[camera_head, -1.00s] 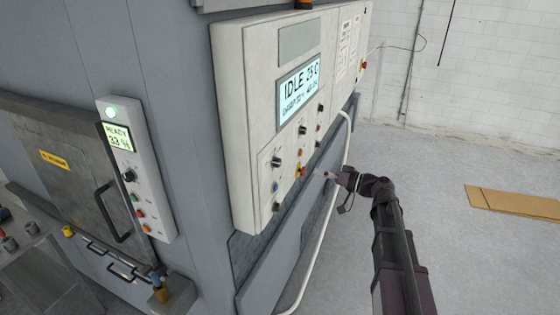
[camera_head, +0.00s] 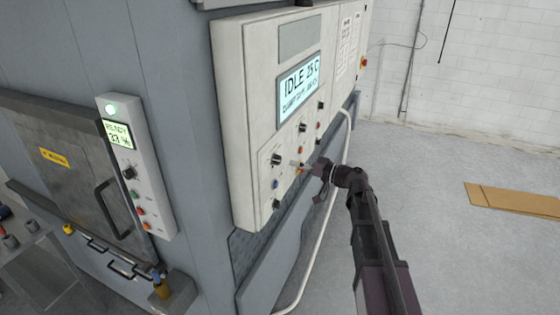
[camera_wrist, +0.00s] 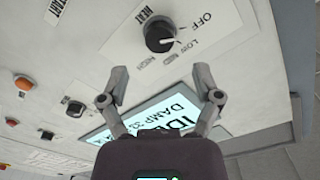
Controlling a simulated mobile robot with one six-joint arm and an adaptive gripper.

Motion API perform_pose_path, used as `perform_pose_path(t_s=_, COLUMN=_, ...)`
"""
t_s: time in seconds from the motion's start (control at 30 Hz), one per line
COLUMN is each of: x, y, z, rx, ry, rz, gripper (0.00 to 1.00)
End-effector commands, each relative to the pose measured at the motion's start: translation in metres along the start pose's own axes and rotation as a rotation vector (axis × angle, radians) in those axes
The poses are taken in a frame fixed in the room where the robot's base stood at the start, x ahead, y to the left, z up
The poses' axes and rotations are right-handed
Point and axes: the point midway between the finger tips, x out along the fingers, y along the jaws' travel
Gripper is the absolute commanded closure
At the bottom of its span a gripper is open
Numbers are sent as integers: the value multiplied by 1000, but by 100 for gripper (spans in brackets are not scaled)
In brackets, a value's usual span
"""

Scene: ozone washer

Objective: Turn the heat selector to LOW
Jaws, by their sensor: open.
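The heat selector (camera_wrist: 160,34) is a round black knob with a white pointer line, on a white plate labelled HEAT, OFF, LOW, MED and HIGH. In the wrist view the pointer aims rightward, toward the OFF and LOW side; I cannot tell exactly which mark it meets. In the head view the heat selector (camera_head: 276,160) is the leftmost black knob below the display. My gripper (camera_wrist: 161,88) is open and empty, its fingertips apart from the knob, which shows beyond the gap between them. In the head view my gripper (camera_head: 301,165) is close to the panel, right of the knob.
The white control panel (camera_head: 244,130) carries a lit display (camera_head: 299,84) reading IDLE, plus other knobs and coloured buttons. A pale pipe (camera_head: 333,200) runs below it. A smaller READY panel (camera_head: 137,205) is at left. The floor at right is clear except for cardboard (camera_head: 513,199).

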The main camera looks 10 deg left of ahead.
Motion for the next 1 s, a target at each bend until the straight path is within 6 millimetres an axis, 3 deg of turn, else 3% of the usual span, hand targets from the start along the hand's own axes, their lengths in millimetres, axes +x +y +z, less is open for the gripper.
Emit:
perform_pose_path(t_s=0.2, x=34, y=0, z=0, rx=0, ry=-1, rz=-2, gripper=18)
perform_pose_path(t_s=0.4, x=54, y=0, z=0, rx=0, ry=-1, rz=-1, gripper=18)
perform_pose_path(t_s=0.87, x=62, y=0, z=0, rx=0, ry=0, rz=0, gripper=18)
perform_pose_path(t_s=0.9, x=62, y=0, z=0, rx=0, ry=0, rz=0, gripper=21)
perform_pose_path(t_s=1.0, x=61, y=0, z=0, rx=0, ry=0, rz=0, gripper=51)
